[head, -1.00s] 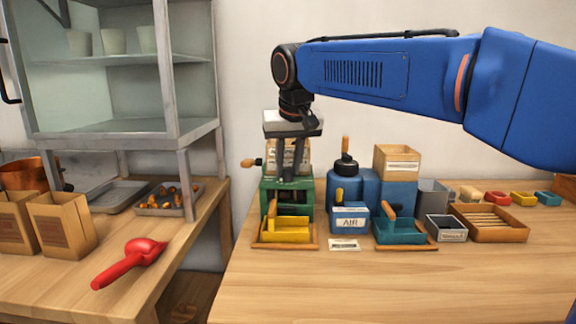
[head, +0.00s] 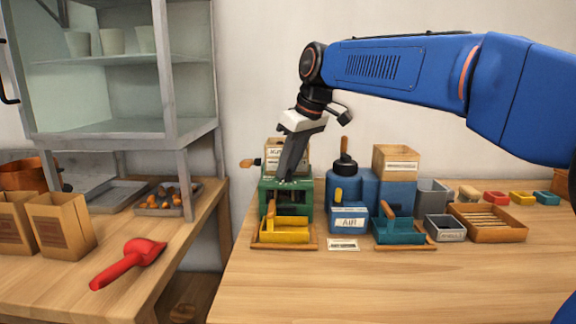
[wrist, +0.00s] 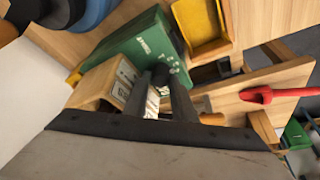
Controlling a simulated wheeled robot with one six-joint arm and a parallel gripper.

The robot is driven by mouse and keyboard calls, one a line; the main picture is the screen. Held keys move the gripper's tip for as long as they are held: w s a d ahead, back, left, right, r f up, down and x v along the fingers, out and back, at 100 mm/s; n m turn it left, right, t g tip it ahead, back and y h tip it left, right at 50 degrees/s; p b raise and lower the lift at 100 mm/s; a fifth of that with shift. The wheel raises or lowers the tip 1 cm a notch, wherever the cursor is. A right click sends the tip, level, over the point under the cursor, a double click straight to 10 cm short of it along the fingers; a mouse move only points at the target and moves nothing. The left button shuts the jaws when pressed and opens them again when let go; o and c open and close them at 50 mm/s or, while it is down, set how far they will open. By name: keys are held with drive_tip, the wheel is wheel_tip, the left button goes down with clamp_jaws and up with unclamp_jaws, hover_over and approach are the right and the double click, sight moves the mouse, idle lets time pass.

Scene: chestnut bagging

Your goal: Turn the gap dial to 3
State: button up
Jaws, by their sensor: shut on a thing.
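The green machine (head: 265,198) stands on the right-hand table, with a wooden hopper box (head: 271,152) on top and a yellow tray (head: 288,231) in front. My gripper (head: 287,178) reaches down to the machine's top front, its fingers tilted. The wrist view shows the green machine (wrist: 122,52) and my gripper (wrist: 165,72), with the fingertips close together at it. The fingers are shut on the gap dial, which they and the angle hide; its number cannot be read.
A blue machine (head: 396,195) with a teal tray (head: 398,233) and an AIR box (head: 348,219) stand right of the green machine. A red scoop (head: 130,262) lies on the left table. The right table's front is clear.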

drive_tip(key=shift+w+n+g+y, duration=0.1)
drive_tip(key=shift+n+g+y, duration=0.2)
drive_tip(key=shift+n, duration=0.75)
drive_tip(key=shift+w+n+g+y, duration=0.1)
drive_tip(key=shift+n+g, duration=0.3)
drive_tip(key=shift+n, duration=0.65)
drive_tip(key=o, duration=1)
drive_tip(key=shift+s, duration=0.1)
